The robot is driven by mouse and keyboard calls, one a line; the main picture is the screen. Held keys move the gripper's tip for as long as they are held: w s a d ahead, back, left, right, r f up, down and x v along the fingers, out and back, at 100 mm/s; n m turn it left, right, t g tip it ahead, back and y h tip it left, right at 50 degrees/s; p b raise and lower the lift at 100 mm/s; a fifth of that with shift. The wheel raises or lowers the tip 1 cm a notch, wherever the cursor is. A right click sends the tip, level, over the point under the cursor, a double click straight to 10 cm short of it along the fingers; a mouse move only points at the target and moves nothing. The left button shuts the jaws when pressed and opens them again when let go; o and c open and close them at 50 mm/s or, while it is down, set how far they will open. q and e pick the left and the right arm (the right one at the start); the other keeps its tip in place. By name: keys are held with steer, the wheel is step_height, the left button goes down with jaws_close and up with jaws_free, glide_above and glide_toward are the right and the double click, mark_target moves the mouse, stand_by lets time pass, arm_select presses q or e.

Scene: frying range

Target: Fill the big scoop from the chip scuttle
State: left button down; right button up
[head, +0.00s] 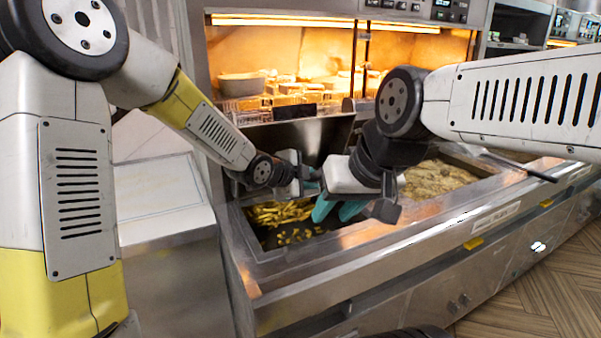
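The chip scuttle is the left well of the steel range (240,222), with yellow chips (280,213) heaped at its back and scattered thinly on its dark floor. A teal thing (325,206), probably the big scoop, is low over the right part of this well, largely hidden behind my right gripper. My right gripper (385,198) is right against it in the picture; its fingers are not clear enough to tell its grip. My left gripper (300,181) is just behind and left, over the back of the well, next to more teal; its fingertips are partly hidden.
A second well to the right holds battered food (435,178). Behind is a lit warming cabinet with a bowl (242,84) and several boxes (290,92). A pale-topped steel counter (160,195) stands at the left. The wooden floor (530,290) is clear at lower right.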

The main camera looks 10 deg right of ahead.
arm_select(q)
steer(key=shift+f, duration=6.2)
steer(key=shift+w+a+f+m+t, duration=0.7)
steer(key=shift+w+f, duration=1.15)
steer(key=shift+w, duration=1.15)
steer(key=s+d+r+m+t, duration=0.1)
steer(key=s+r+m+t, duration=0.1)
steer(key=s+r, duration=0.5)
steer(key=shift+d+r+t+h, duration=0.3)
steer(key=shift+r+t, duration=0.1)
steer(key=shift+r, duration=1.7)
